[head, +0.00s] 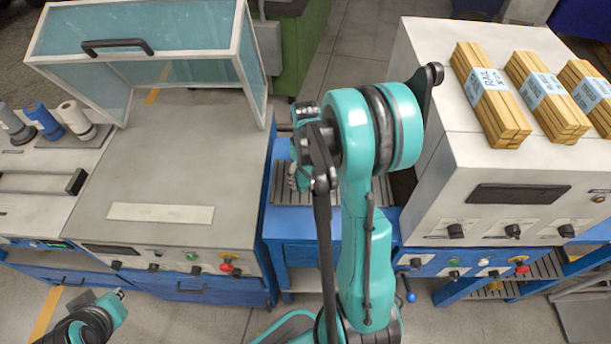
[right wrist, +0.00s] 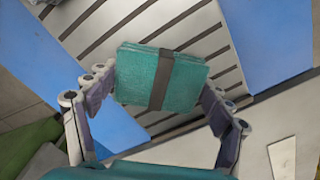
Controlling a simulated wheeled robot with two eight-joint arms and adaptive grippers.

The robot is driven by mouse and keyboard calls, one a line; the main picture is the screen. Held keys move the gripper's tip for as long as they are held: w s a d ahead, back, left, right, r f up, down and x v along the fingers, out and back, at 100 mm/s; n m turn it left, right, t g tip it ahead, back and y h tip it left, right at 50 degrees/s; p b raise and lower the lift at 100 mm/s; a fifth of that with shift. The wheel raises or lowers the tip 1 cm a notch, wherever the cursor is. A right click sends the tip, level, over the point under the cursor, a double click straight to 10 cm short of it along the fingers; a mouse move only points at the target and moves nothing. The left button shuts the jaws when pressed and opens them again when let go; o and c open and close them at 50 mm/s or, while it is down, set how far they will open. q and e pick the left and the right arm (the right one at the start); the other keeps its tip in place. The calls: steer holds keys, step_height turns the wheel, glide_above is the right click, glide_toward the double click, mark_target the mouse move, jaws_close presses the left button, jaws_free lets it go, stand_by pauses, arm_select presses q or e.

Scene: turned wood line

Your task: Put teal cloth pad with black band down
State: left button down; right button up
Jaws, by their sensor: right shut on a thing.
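The teal cloth pad (right wrist: 185,82) with its black band (right wrist: 161,80) is in the right wrist view, flat and folded in layers. My right gripper (right wrist: 158,88) has a finger at each end of the pad and is shut on it. The pad is over a grey slatted surface (right wrist: 112,27) with blue sides; I cannot tell whether it touches the slats. In the head view my right gripper (head: 301,165) is over the slatted blue stand between the two machines, largely hidden by my arm. My left gripper is not in view; only part of my left arm shows at bottom left.
A machine with a raised clear hood (head: 150,60) stands at left, with several spools (head: 75,117) beside it. A grey machine (head: 420,40) at right bears labelled wood bundles (head: 490,95). A green cabinet (head: 300,40) is behind. The slats (head: 280,189) around my right gripper look bare.

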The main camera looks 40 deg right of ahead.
steer(key=shift+r, duration=0.1)
steer(key=shift+f, duration=0.25)
steer(key=o, duration=1.2)
steer(key=shift+r, duration=0.1)
